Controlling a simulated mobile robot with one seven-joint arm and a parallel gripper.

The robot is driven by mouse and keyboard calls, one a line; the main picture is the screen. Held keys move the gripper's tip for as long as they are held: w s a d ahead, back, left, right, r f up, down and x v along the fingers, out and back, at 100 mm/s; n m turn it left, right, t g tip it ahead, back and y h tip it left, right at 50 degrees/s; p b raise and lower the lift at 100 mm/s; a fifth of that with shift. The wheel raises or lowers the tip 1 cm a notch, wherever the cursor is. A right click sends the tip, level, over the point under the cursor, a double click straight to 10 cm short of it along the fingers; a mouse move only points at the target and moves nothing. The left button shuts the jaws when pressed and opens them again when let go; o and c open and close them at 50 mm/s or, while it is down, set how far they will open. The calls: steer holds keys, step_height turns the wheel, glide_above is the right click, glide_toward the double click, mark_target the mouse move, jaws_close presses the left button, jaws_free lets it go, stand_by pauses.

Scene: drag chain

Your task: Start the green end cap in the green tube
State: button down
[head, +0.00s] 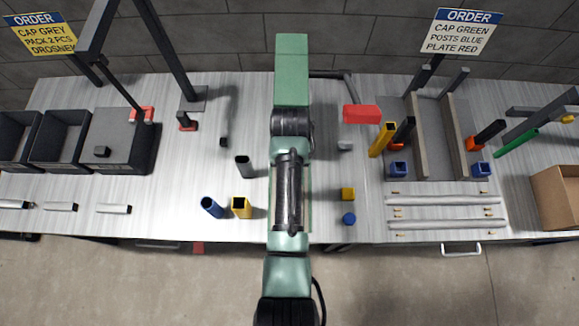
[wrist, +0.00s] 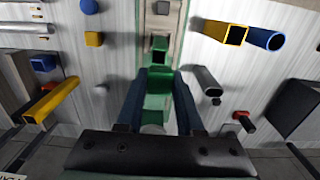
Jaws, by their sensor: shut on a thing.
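In the wrist view, my gripper (wrist: 160,74) has its two dark blue fingers around a green block, which I take for the green end cap (wrist: 157,101). A green square tube (wrist: 159,43) with a dark open mouth shows just beyond the fingertips, roughly in line with them. I cannot tell whether cap and tube touch. In the head view my arm hides the gripper, the cap and this tube.
A yellow square tube (head: 242,207), a blue round tube (head: 212,207) and a grey tube (head: 244,167) stand left of my arm. A yellow block (head: 348,194) and blue piece (head: 349,218) are to its right. Another green tube (head: 517,143) leans at far right.

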steer(key=shift+w+r, duration=0.1)
steer(key=shift+w, duration=0.05)
steer(key=shift+d, duration=0.2)
steer(key=shift+a+f+b, duration=0.1)
steer(key=shift+f+b, duration=1.9)
steer(key=shift+f, duration=0.9)
steer(key=shift+f, duration=0.75)
stand_by(0.3)
steer(key=shift+r, duration=0.15)
steer(key=shift+r+p, duration=0.3)
steer(key=shift+p, duration=0.15)
steer(key=shift+p, duration=0.3)
stand_by(1.5)
